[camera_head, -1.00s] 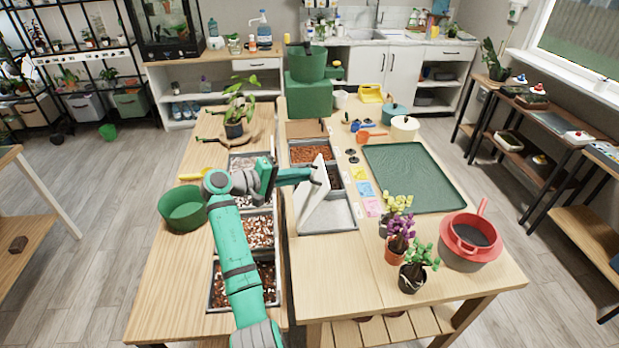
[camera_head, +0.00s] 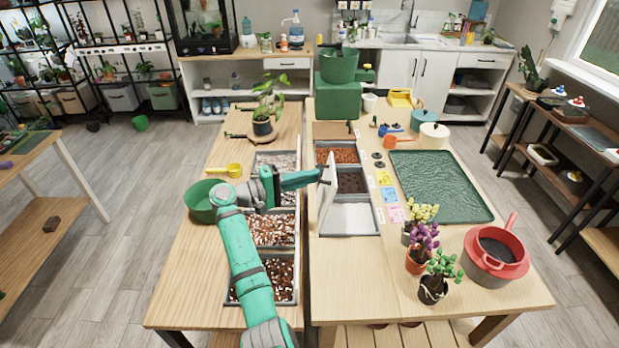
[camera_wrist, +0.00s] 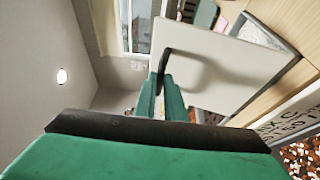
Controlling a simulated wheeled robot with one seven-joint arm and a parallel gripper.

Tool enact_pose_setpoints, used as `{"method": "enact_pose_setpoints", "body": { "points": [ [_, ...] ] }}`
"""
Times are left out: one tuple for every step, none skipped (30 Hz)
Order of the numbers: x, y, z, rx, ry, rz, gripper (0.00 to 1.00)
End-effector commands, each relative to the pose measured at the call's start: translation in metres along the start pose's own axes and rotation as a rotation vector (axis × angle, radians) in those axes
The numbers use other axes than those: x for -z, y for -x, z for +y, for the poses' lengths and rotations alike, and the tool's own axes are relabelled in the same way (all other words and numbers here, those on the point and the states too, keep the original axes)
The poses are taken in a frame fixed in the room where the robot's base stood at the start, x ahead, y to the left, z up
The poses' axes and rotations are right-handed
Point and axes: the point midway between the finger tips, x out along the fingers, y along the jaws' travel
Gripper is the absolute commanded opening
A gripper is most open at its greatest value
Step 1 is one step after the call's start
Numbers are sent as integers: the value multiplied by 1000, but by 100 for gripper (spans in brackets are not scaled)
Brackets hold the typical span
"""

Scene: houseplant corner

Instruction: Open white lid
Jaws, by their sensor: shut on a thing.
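The white lid (camera_head: 327,186) stands nearly upright at the left edge of the nearest bin in the row on the right table. The bin (camera_head: 350,217) below it is uncovered and its pale inside shows. The other finger's contact is hidden.
Bins of soil (camera_head: 272,230) line the left table. A green tray (camera_head: 440,185), several small potted plants (camera_head: 423,247) and a red pot (camera_head: 494,255) stand right of the bins. A green bowl (camera_head: 199,201) sits left of my arm.

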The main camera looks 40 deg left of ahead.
Motion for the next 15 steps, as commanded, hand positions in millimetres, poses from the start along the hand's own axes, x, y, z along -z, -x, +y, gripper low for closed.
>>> {"method": "enact_pose_setpoints", "body": {
  "points": [
    [-2, 0, -3, 4, 3, -7, 0],
    [-2, 0, -3, 5, 3, -7, 15],
    [-2, 0, -3, 5, 3, -7, 24],
    [-2, 0, -3, 4, 3, -6, 29],
    [-2, 0, -3, 4, 3, -5, 29],
    [-2, 0, -2, 4, 2, -5, 29],
    [-2, 0, -2, 3, 2, -4, 29],
    [-1, 0, -2, 3, 2, -4, 29],
    [-1, 0, -2, 3, 2, -3, 29],
    [-1, 0, -2, 3, 1, -3, 29],
    [-1, 0, -1, 3, 1, -3, 29],
    [-1, 0, -1, 2, 1, -2, 29],
    [-1, 1, -1, 2, 1, -2, 29],
    [-1, 2, -1, 2, 1, -1, 29],
    [0, 4, -1, 2, 1, -1, 29]
  ]
}}
